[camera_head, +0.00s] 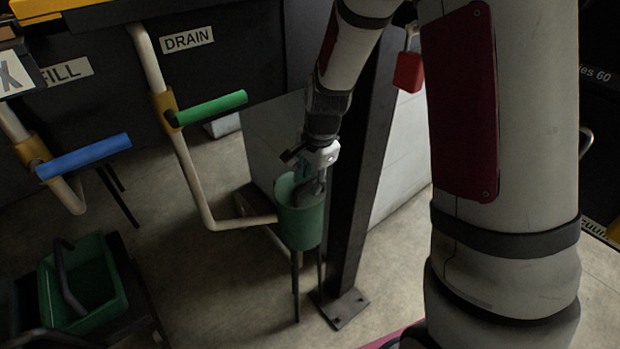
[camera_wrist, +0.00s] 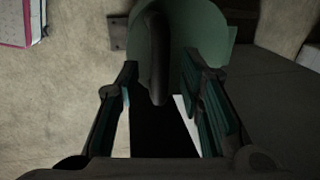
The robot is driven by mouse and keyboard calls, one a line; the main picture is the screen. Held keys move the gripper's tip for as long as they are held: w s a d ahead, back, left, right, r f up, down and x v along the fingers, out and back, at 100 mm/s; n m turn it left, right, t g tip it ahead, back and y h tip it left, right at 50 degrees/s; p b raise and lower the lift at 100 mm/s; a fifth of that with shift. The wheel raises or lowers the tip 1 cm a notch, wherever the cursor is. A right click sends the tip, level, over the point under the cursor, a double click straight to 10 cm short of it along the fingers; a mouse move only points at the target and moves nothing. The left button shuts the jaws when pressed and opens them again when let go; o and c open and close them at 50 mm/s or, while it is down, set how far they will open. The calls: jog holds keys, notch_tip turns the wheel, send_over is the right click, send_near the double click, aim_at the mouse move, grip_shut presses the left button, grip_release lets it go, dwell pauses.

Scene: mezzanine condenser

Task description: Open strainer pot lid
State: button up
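The strainer pot is a green cylinder (camera_head: 301,226) at the end of the pale drain pipe, left of a dark post in the head view. Its green surface (camera_wrist: 205,35) fills the top middle of the wrist view. A dark curved handle (camera_wrist: 157,55) stands out in front of that green surface. My gripper (camera_head: 310,183) is at the top of the pot, pointing down. In the wrist view my gripper (camera_wrist: 158,72) has its fingers apart, with the handle between them and gaps on both sides. My gripper hides part of the pot's top, so I cannot tell how the lid sits.
The dark post (camera_head: 355,190) stands close to the right of the pot. A green-handled lever (camera_head: 212,108) by the DRAIN label and a blue-handled lever (camera_head: 84,157) by FILL are at left. A green bucket (camera_head: 105,312) is at lower left. A red padlock (camera_head: 409,71) hangs above.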

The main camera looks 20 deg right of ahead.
grip_shut()
jog(key=shift+r, duration=0.1)
